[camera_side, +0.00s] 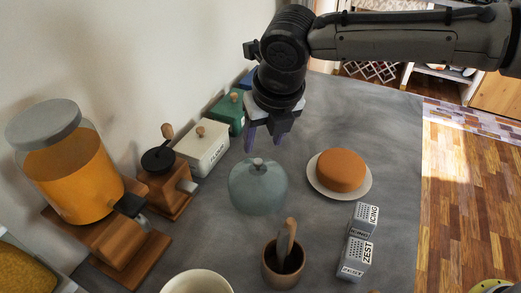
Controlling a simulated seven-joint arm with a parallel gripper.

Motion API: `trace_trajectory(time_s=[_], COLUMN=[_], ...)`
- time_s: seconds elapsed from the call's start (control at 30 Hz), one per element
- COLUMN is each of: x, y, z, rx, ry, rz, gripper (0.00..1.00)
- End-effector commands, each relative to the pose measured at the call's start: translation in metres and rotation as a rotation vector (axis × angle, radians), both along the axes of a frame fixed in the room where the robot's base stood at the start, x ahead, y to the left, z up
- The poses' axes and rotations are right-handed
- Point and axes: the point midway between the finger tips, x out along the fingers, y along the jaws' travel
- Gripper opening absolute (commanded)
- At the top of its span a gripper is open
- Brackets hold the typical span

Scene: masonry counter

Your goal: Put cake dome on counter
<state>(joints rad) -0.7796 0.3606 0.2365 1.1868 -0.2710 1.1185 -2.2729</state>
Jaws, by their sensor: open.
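The cake dome (258,188) is a translucent blue-grey dome with a small grey knob on top. It stands upright on the grey counter (385,130), left of a brown cake (341,169) on a white plate (364,192). The cake is uncovered. My gripper (264,140) points down with its purple-grey fingers apart and nothing visible between them. In the picture it is just above and behind the dome's knob, apart from it.
A drink dispenser (75,180), a grinder (165,185), a white flour box (203,148) and a green box (228,112) line the wall. A wooden cup (270,272) and two shakers (354,258) stand in front. Counter right of the cake is clear.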

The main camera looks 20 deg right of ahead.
Motion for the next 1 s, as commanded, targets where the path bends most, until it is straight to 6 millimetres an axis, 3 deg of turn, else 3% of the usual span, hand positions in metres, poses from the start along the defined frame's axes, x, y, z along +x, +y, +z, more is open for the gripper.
trace_trajectory(time_s=[0.23,0.57,0.67,0.77,0.87,1.0], x=[-0.011,-0.013,-0.013,-0.014,-0.022,-0.05], y=[0.001,0.0,-0.008,-0.037,-0.086,-0.162], z=[0.031,0.037,0.041,0.051,0.067,0.081], rx=[0.002,0.0,0.017,0.075,0.182,0.369], ry=[-0.001,0.0,-0.001,-0.002,-0.002,-0.004], rz=[0.002,0.0,-0.041,-0.19,-0.457,-0.92], gripper=[0.56,0.56,0.56,0.56,0.56,0.56])
